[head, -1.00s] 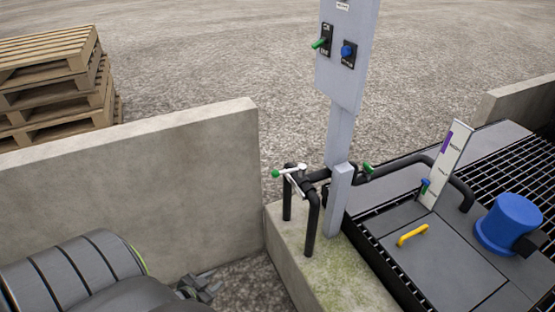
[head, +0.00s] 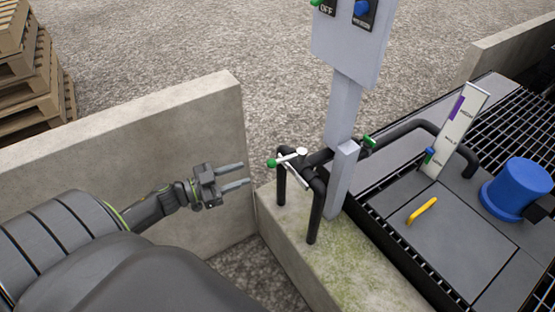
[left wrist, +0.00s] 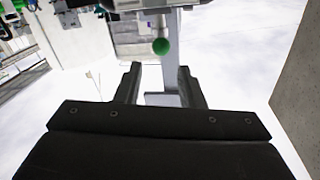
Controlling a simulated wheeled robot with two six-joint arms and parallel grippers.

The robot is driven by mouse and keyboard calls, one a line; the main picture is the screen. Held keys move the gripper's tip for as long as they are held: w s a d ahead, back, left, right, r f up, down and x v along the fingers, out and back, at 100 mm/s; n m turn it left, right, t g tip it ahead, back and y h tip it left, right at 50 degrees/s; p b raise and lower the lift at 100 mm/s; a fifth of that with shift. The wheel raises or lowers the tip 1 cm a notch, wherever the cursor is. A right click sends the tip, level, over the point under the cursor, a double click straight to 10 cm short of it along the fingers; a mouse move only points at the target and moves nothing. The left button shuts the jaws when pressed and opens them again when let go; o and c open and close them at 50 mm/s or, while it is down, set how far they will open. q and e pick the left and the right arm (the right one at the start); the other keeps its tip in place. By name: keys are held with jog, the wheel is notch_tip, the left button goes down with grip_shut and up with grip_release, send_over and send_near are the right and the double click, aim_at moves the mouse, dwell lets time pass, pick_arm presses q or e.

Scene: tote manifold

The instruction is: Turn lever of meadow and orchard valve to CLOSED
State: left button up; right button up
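A white valve lever (head: 290,157) with a green ball knob (head: 271,163) sits on black piping at the left of the grey post. I cannot read a label naming it as the meadow and orchard valve. A second green handle (head: 368,141) is on the pipe right of the post. My left gripper (head: 246,175) is open and empty, left of the green knob and apart from it, fingers pointing toward the pipes. In the left wrist view a green knob (left wrist: 161,46) shows beyond and between the open fingers (left wrist: 158,85). My right gripper is not in view.
A concrete wall (head: 130,150) stands behind my left arm. The grey post (head: 345,110) carries a panel with green and blue switches. A mossy concrete ledge (head: 345,270), a blue cap (head: 517,185), a yellow handle (head: 422,210) and a marked gauge board (head: 460,125) lie to the right.

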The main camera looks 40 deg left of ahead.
aim_at(278, 160)
pick_arm(q)
jog(key=p+x, duration=0.1)
jog(key=x, duration=1.1)
jog(key=shift+w, duration=0.1)
grip_shut()
